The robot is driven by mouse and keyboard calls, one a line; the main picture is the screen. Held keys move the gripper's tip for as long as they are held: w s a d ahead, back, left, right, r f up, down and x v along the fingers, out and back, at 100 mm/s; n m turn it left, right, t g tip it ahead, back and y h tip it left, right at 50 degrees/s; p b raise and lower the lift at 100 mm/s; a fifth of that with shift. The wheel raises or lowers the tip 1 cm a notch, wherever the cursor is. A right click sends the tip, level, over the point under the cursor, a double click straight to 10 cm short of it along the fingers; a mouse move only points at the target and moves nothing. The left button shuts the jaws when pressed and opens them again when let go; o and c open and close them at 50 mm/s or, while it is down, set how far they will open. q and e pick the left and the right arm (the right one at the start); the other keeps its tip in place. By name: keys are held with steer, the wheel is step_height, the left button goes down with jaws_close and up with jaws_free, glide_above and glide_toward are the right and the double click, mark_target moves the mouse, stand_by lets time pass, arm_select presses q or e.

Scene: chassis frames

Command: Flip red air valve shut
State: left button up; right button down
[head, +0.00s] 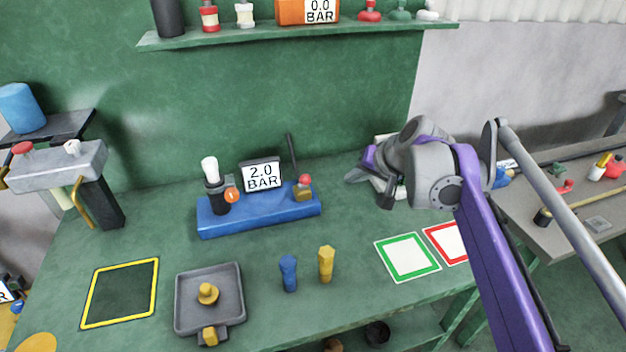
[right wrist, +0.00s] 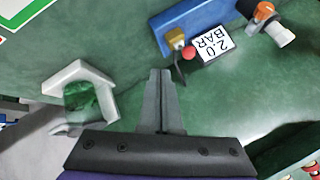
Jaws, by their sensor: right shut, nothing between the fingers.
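The blue base (head: 258,214) stands on the green bench and bears the air fittings. At its right end is a small brass valve block (head: 303,193) with a red ball knob (head: 305,179). The knob also shows in the right wrist view (right wrist: 189,53), beside the brass block (right wrist: 175,38). A gauge (head: 262,175) on the base reads 2.0 BAR. My right gripper (head: 368,188) is shut and empty, to the right of the base and apart from it. Its fingertips (right wrist: 160,73) point towards the valve end. My left gripper is not in view.
A white-topped black fitting with an orange part (head: 214,185) stands on the base's left end. A dark rod (head: 291,152) rises behind the valve. Blue (head: 288,273) and yellow (head: 326,263) pegs stand in front. A white-framed object (right wrist: 80,85) is close beside my right gripper.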

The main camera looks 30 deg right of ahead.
mark_target(304, 181)
steer(key=shift+s, duration=0.1)
steer(key=w+a+f+b, duration=0.1)
steer(key=w+a+f, duration=0.2)
steer(key=w+f, duration=0.3)
steer(key=w, duration=0.3)
steer(key=shift+w+f, duration=0.4)
steer(key=shift+w+r+g+p, duration=0.25)
steer(key=shift+r+g+p, duration=0.05)
steer(key=shift+g+p, duration=0.15)
